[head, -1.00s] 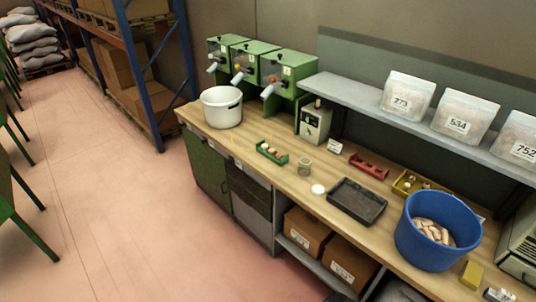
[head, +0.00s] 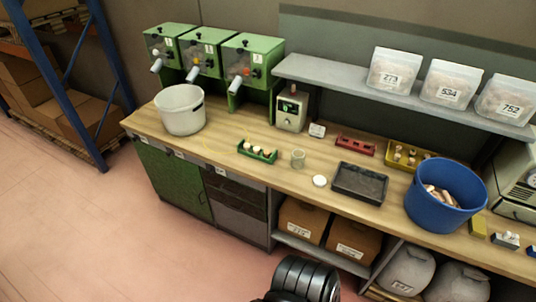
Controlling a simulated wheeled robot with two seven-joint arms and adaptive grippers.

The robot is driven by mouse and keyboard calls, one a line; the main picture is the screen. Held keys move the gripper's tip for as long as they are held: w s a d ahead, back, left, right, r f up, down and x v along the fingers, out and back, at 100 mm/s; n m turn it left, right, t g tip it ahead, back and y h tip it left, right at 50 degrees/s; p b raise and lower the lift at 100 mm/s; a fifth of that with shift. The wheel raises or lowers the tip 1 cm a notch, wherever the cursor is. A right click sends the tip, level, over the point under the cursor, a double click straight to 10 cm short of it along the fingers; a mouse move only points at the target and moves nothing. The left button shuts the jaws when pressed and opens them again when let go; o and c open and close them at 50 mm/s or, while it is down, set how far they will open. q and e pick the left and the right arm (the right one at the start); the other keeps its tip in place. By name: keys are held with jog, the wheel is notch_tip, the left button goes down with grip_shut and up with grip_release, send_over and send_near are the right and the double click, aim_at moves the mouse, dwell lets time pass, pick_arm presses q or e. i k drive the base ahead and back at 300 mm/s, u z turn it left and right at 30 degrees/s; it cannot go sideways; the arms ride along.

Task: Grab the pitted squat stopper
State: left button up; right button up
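Small stoppers stand in a green rack (head: 257,152) on the wooden counter. More small pieces sit in a yellow tray (head: 391,164) at the right. A blue bucket (head: 437,206) holds several tan corks (head: 441,195). A red rack (head: 355,146) lies behind the dark tray; whether it holds anything is too small to tell. I cannot tell from here which piece is the pitted squat stopper. Neither of my grippers is in view.
Green dispensers (head: 252,65) stand behind. A shelf (head: 345,85) with bags overhangs the back. The floor (head: 85,215) at left is clear.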

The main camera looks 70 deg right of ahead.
aim_at(267, 153)
jog(key=z, duration=1.75)
